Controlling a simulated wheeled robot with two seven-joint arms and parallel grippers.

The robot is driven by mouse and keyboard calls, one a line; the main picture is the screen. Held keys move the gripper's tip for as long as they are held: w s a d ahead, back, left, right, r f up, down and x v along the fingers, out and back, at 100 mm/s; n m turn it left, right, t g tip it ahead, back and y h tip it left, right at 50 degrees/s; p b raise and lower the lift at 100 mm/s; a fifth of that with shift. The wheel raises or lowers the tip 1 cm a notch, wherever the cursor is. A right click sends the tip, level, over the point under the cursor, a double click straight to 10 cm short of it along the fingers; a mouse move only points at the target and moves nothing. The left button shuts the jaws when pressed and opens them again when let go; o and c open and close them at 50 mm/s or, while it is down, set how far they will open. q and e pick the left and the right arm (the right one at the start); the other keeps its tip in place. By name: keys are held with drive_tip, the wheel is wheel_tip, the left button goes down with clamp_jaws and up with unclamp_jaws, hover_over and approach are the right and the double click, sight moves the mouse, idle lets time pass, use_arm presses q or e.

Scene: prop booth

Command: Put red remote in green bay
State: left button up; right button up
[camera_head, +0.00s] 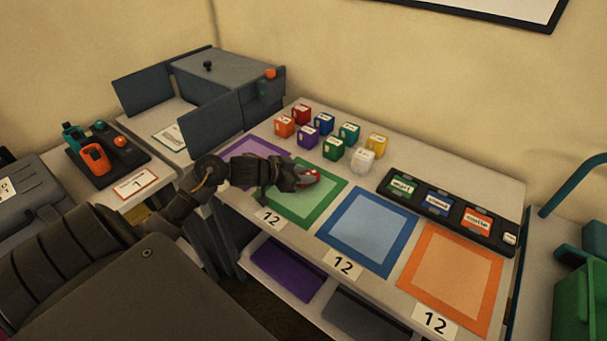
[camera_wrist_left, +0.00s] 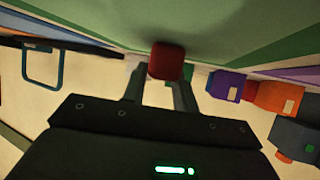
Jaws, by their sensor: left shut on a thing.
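The red remote (camera_head: 308,178) is at the tip of my left gripper (camera_head: 300,181), over the far part of the green bay (camera_head: 304,212) in the head view. In the left wrist view the red remote (camera_wrist_left: 166,62) sits between the two fingers of my left gripper (camera_wrist_left: 160,84), which are shut on it. The green bay's surface (camera_wrist_left: 190,22) lies close beyond it. I cannot tell whether the remote touches the bay. My right gripper is not in view.
Several coloured blocks (camera_head: 333,148) stand behind the bays. The purple bay (camera_head: 235,152) is left, the blue bay (camera_head: 367,231) and orange bay (camera_head: 450,277) right. A dark strip with labelled blocks (camera_head: 440,209) lies at the back right.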

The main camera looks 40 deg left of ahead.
use_arm(q)
drive_tip(key=o, duration=1)
drive_tip(key=shift+c, duration=0.2)
drive_tip(key=shift+r, duration=0.1)
drive_tip(key=shift+s+a+r, duration=0.1)
drive_tip(key=shift+s+r, duration=0.05)
drive_tip(key=shift+s, duration=0.05)
drive_tip(key=p+v, duration=0.1)
drive_tip(key=v, duration=1)
drive_tip(key=shift+s+r, duration=0.1)
drive_tip(key=shift+s, duration=0.15)
